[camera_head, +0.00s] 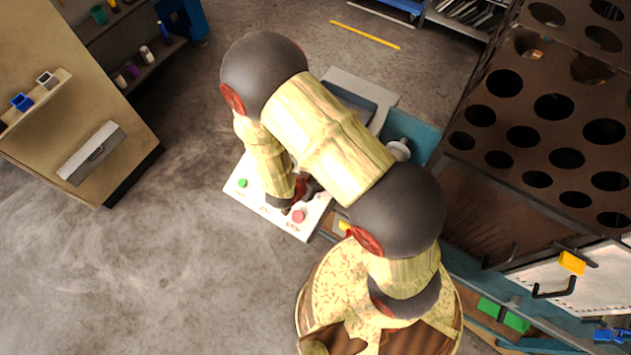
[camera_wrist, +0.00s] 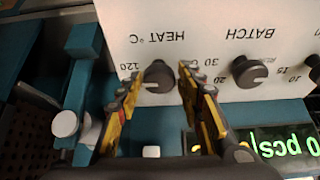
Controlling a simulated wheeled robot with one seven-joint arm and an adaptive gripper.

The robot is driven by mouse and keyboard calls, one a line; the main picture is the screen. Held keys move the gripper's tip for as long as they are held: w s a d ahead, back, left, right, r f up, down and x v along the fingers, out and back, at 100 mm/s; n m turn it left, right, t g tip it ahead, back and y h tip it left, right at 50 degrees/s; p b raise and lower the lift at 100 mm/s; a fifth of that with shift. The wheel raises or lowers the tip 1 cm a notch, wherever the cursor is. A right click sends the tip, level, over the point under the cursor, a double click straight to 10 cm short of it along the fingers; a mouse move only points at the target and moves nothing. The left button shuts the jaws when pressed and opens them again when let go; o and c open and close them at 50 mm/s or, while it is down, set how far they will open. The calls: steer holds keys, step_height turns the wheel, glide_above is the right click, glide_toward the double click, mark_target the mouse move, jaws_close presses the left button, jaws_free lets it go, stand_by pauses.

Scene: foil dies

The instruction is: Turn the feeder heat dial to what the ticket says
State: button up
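The feeder heat dial (camera_wrist: 157,73) is a dark round knob under the upside-down label "HEAT °C" in the wrist view. The numbers 120, 30 and 20 show near the dials; the heat dial's pointer is too dark to read. My gripper (camera_wrist: 158,86) is open, with one yellow-and-black finger on each side of the heat dial and small gaps between. In the head view, my arm hides the dials on the white control panel (camera_head: 270,208). I cannot make out a readable ticket.
The batch dial (camera_wrist: 251,71) sits just right of the heat dial, with another knob at the right edge. A green-lit display (camera_wrist: 288,143) reads "0 pcs" upside down. The panel carries a green button (camera_head: 242,183) and a red button (camera_head: 298,216). A brown rack with holes (camera_head: 517,136) stands right.

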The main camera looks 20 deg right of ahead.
steer(key=shift+o, duration=1.2)
steer(key=v, duration=1.2)
